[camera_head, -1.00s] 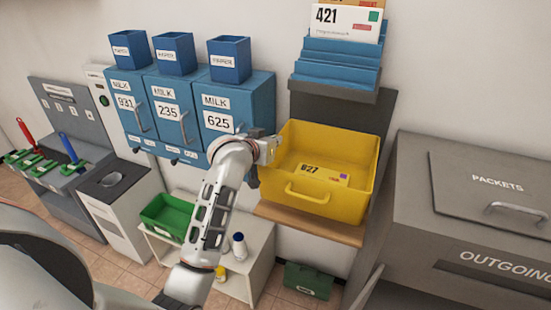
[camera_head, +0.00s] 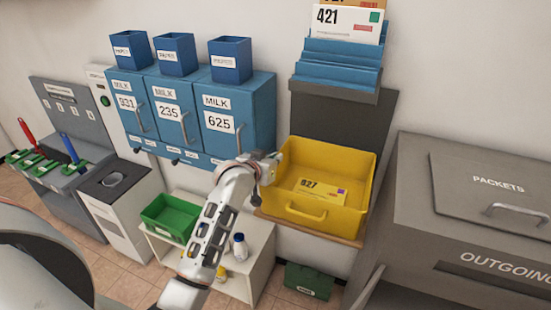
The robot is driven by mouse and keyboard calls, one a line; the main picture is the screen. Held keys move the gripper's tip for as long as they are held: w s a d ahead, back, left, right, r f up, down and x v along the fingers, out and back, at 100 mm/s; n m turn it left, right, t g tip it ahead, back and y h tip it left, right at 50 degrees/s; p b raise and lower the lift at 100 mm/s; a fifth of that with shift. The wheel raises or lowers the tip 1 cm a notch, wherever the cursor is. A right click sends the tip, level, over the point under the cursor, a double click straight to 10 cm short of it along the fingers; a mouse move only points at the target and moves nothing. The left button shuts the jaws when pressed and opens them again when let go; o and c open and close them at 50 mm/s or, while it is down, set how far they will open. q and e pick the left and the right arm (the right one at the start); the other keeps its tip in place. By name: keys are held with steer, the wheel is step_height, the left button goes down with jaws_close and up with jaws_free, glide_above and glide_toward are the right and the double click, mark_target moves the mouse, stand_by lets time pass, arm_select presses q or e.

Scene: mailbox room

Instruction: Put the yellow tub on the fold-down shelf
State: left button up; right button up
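The yellow tub (camera_head: 346,222) is upright over the wooden fold-down shelf (camera_head: 292,226), below the grey back panel. Its base appears to rest on the shelf, whose front edge shows only as a thin strip. A yellow card marked 627 (camera_head: 318,189) lies inside the tub. My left gripper (camera_head: 274,160) is at the tub's left rim and appears shut on it; the fingertips are partly hidden. My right gripper is not in view.
Blue mailboxes (camera_head: 228,108) with cups on top are left of the tub. A blue letter rack (camera_head: 338,66) is above it. A grey parcel box (camera_head: 450,215) stands close on the right. A white low table (camera_head: 262,240) with a green tray (camera_head: 170,217) is below left.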

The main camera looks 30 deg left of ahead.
arm_select(q)
steer(key=shift+o, duration=1.4)
steer(key=shift+r, duration=0.1)
steer(key=v, duration=1.2)
